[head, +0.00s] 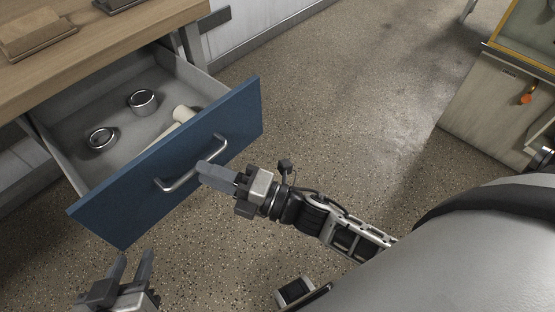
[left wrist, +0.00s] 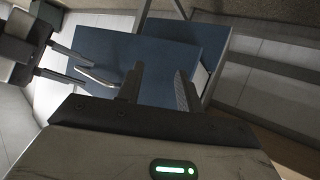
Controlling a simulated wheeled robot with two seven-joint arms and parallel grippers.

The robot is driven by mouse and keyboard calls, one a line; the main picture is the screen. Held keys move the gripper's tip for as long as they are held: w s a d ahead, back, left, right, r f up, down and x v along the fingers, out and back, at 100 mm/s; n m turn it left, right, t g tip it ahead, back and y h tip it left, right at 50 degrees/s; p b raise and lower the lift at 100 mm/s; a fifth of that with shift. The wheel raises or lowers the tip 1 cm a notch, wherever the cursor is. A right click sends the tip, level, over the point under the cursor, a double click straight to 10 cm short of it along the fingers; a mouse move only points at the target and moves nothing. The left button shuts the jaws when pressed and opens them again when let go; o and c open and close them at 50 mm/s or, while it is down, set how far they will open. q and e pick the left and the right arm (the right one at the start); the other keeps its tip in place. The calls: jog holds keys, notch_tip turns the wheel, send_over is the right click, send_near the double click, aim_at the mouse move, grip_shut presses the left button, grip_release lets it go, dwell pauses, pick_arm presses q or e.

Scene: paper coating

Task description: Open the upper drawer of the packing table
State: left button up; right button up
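The blue-fronted upper drawer (head: 240,112) of the packing table (head: 120,45) stands pulled well out, with its inside showing. Its silver bar handle (head: 178,183) is on the front and also shows in the left wrist view (left wrist: 97,77). My right gripper (head: 205,170) is at the handle's middle. In the left wrist view its two fingers (left wrist: 68,64) look spread apart, with the handle by their tips; contact cannot be told. My left gripper (head: 130,268) is low at the left, in front of the drawer, clear of it. Its fingers (left wrist: 158,88) are apart and empty.
Two round metal items (head: 143,101) (head: 101,138) and a pale roll (head: 183,115) lie in the drawer. A brown item (head: 35,35) sits on the tabletop. A cabinet (head: 495,110) stands at the right. The speckled floor (head: 340,110) between is clear.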

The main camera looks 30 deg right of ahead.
pick_arm(q)
jog(key=shift+d+f+b, duration=0.2)
jog(key=shift+f+b, duration=0.1)
jog(key=shift+f, duration=0.4)
pick_arm(e)
jog(key=v, duration=1.4)
pick_arm(q)
jog(key=shift+r, duration=0.1)
pick_arm(e)
jog(key=shift+r, duration=0.1)
